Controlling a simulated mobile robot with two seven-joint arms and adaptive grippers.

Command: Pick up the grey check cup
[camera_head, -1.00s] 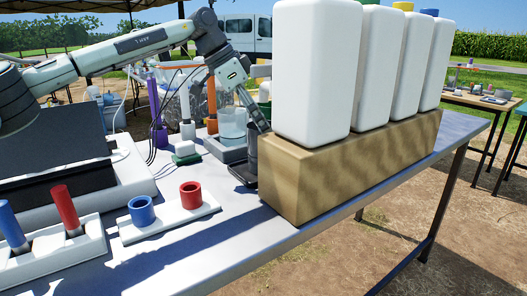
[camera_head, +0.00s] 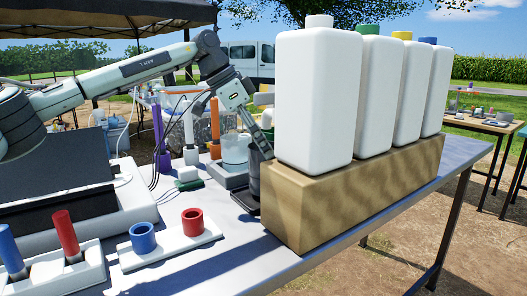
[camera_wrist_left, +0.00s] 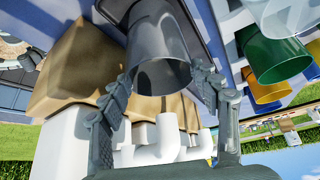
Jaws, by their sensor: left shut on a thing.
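The grey check cup (camera_head: 254,176) is a dark grey cylinder at the left end of the tan bottle block, over a dark flat tray (camera_head: 244,201). I cannot tell whether its base touches the tray. My left gripper (camera_head: 260,150) comes down on it from above and is shut on its upper part. In the left wrist view the cup (camera_wrist_left: 157,48) shows its open mouth, and the fingers of the left gripper (camera_wrist_left: 165,84) stand on both sides of it. My right gripper is not in view.
The tan block (camera_head: 350,190) with several tall white bottles (camera_head: 315,100) stands close to the cup's right. A clear beaker (camera_head: 235,150) stands behind it. A white holder (camera_head: 170,248) with blue and red rings lies in front.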

